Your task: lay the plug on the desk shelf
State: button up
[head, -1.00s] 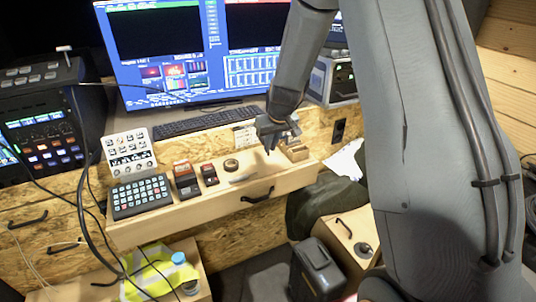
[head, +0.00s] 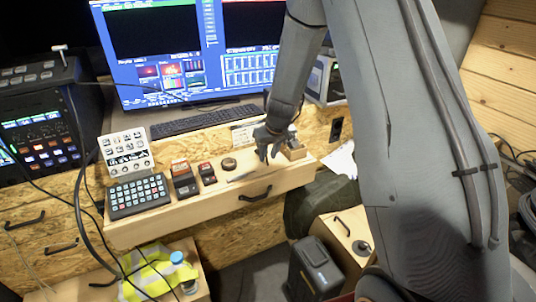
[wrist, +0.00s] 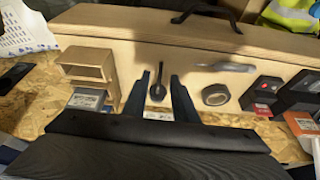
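The desk shelf (head: 205,207) is the pale wooden ledge in front of the keyboard; its top also shows in the wrist view (wrist: 190,62). My gripper (head: 269,156) is over the right part of the shelf, pointing down. In the wrist view my gripper (wrist: 164,98) has its two dark blue fingers apart. A small black piece with a thin tip, which looks like the plug (wrist: 157,91), shows between them with gaps on both sides. I cannot tell whether it rests on the shelf. In the head view I cannot make it out.
A small open wooden box (wrist: 88,66) stands left of the fingers in the wrist view. A tape roll (wrist: 215,95) and a blurred silvery tool (wrist: 226,67) lie to the right. A keypad (head: 138,195) and small red-topped boxes (head: 184,180) fill the shelf's left.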

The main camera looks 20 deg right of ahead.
jog(key=shift+r, duration=0.25)
jog(key=a+b+v, duration=0.1)
jog(key=b+v, duration=0.1)
jog(key=v, duration=0.9)
jog(key=s+a+f+m+g, duration=0.1)
jog(key=s+f+g, duration=0.1)
jog(key=s, duration=2.4)
jog(key=shift+s+m+g+h, duration=0.3)
jog(key=shift+m+g+h, duration=0.1)
jog(key=shift+g, duration=0.4)
jog(key=shift+a, duration=0.1)
